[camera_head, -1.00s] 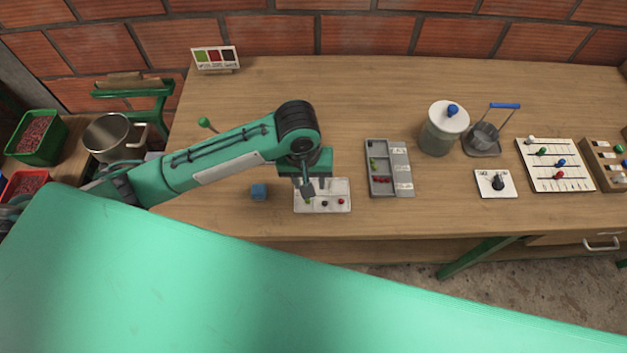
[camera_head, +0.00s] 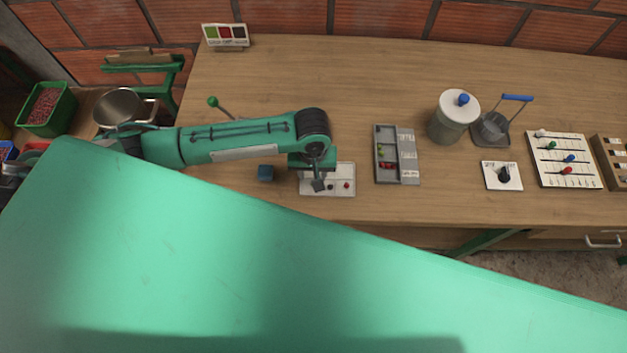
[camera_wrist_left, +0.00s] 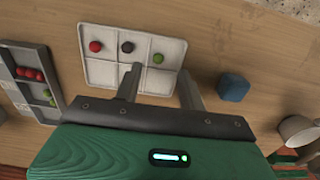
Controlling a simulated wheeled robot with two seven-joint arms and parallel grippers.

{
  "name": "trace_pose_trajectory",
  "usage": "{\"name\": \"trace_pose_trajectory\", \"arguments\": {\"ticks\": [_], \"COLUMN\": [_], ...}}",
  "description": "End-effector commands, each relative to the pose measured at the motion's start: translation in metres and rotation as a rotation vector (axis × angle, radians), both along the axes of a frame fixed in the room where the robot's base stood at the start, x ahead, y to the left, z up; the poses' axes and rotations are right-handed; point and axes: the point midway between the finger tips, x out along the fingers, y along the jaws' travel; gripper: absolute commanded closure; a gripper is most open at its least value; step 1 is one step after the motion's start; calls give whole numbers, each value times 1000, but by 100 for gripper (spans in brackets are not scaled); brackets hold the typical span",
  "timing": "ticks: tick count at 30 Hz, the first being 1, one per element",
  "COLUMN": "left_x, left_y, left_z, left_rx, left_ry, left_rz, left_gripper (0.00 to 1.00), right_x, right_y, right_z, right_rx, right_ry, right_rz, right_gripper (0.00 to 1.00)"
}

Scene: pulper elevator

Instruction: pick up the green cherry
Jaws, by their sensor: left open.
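The green cherry (camera_wrist_left: 158,58) lies on a white tray (camera_wrist_left: 100,72) in the left wrist view, beside a dark cherry (camera_wrist_left: 127,47) and a red cherry (camera_wrist_left: 95,46). My left gripper (camera_wrist_left: 160,70) is open and empty. Its two fingers point at the tray, with the green cherry seen between and a little beyond the fingertips. In the head view my left gripper (camera_head: 318,186) is over the left part of the white tray (camera_head: 340,190) and hides the green cherry. The red cherry (camera_head: 346,185) shows there. My right gripper is not in view.
A blue cube (camera_head: 265,172) stands just left of the tray. A grey divided box (camera_head: 410,178) with green and red cherries is to its right. A lidded jar (camera_head: 449,126), a dial plate (camera_head: 508,181) and a slider board (camera_head: 537,171) stand farther right.

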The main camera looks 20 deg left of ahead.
Motion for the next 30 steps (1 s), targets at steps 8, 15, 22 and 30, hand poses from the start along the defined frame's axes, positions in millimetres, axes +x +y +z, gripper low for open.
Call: {"name": "trace_pose_trajectory", "arguments": {"ticks": [8,15,22,30], "left_x": [-1,-1,-1,-1], "left_y": [-3,-3,-3,-3], "left_z": [-33,-36,-36,-36], "left_rx": [1,0,0,1], "left_ry": [-1,-1,-1,-1], "left_rz": [0,0,0,0], "left_gripper": [60,60,100,100], "right_x": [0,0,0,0], "right_y": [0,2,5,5], "right_z": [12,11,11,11], "right_rx": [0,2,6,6], "right_ry": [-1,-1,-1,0], "right_rz": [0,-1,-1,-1], "right_gripper": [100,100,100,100]}}
